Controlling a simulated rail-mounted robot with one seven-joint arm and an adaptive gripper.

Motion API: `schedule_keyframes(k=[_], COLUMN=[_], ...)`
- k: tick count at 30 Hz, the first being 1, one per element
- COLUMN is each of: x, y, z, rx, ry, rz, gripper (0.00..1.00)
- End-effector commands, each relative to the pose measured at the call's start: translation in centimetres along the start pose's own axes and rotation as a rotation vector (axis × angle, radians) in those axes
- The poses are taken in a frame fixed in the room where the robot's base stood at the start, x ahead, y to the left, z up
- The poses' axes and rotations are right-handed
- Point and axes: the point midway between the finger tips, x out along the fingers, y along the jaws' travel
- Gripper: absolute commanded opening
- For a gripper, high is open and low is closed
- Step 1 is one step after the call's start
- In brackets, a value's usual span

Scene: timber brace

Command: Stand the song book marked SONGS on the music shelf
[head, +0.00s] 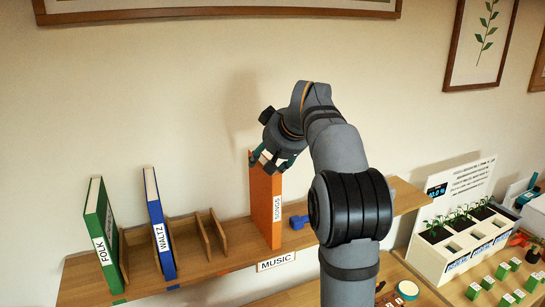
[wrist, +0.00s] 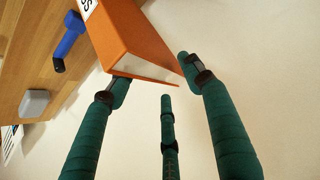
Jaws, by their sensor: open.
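The orange song book marked SONGS (head: 264,208) stands upright on the wooden music shelf (head: 233,256), above the MUSIC label (head: 276,262). My gripper (head: 273,160) is open at the book's top end. In the wrist view the orange book (wrist: 130,32) shows its cover and white page edge, and the fingers of my gripper (wrist: 157,72) lie around its near end. The left finger overlaps the book's corner in the picture; I cannot tell if it touches.
A green FOLK book (head: 101,235) and a blue WALTZ book (head: 159,225) stand left, beside wooden dividers (head: 203,238) with empty gaps. A blue object (head: 299,222) lies right of the song book. Planters with seedlings (head: 462,238) stand far right.

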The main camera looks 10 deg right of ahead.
Motion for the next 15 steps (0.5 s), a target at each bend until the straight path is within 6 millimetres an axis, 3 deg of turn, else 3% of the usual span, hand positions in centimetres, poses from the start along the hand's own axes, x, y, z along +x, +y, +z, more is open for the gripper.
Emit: schedule_keyframes(k=[6,15], x=[-3.6,-4.7], y=[0.1,0.0], z=[0.0,0.0], rx=[0.0,0.0], ry=[0.001,-0.001], rz=[0.001,0.0], gripper=[0.51,0.51])
